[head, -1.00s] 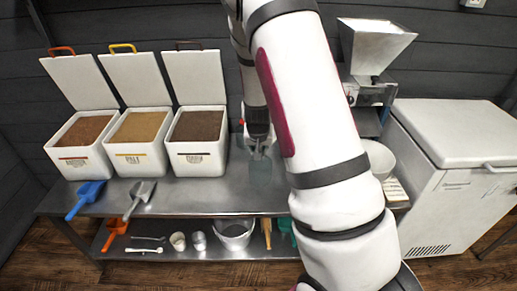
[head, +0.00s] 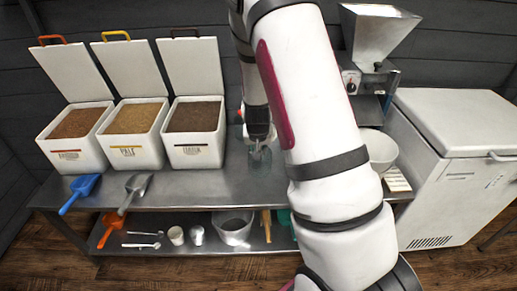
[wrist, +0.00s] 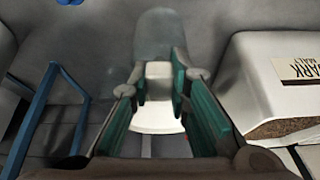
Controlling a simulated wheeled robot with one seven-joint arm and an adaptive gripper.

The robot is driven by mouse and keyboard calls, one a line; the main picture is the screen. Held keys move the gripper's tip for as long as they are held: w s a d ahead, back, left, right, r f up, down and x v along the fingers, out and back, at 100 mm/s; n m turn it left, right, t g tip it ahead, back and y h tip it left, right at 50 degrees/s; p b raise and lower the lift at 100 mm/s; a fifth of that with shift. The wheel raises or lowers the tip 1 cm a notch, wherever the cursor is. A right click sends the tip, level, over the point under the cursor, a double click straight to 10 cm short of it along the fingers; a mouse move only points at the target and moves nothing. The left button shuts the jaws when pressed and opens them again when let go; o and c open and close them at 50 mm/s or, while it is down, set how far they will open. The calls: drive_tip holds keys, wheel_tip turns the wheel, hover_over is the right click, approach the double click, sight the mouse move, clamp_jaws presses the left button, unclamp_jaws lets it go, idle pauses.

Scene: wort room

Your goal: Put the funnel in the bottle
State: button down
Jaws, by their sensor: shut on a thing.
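My gripper (head: 259,148) hangs over the metal counter, right of the grain bins. In the wrist view its teal-padded fingers (wrist: 160,82) are closed on a pale piece, which looks like the funnel (wrist: 157,118). The funnel's wide white part faces the camera and a narrower grey part shows between the fingertips. A see-through bottle (head: 262,167) stands on the counter beneath the gripper in the head view. A faint clear shape just beyond the fingertips in the wrist view looks like the same bottle (wrist: 160,32). I cannot tell whether the funnel's tip is inside it.
Open white grain bins (head: 195,133) stand left of my gripper; one is close at right in the wrist view (wrist: 268,82). A blue scoop (head: 80,190) and a metal scoop (head: 136,188) lie at the front left. A mill (head: 372,50), white bowl (head: 378,150) and freezer (head: 455,150) are at right.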

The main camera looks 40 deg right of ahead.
drive_tip(key=c, duration=1.4)
unclamp_jaws()
drive_tip(key=shift+c, duration=0.2)
drive_tip(key=shift+r, duration=0.1)
drive_tip(key=v, duration=1.2)
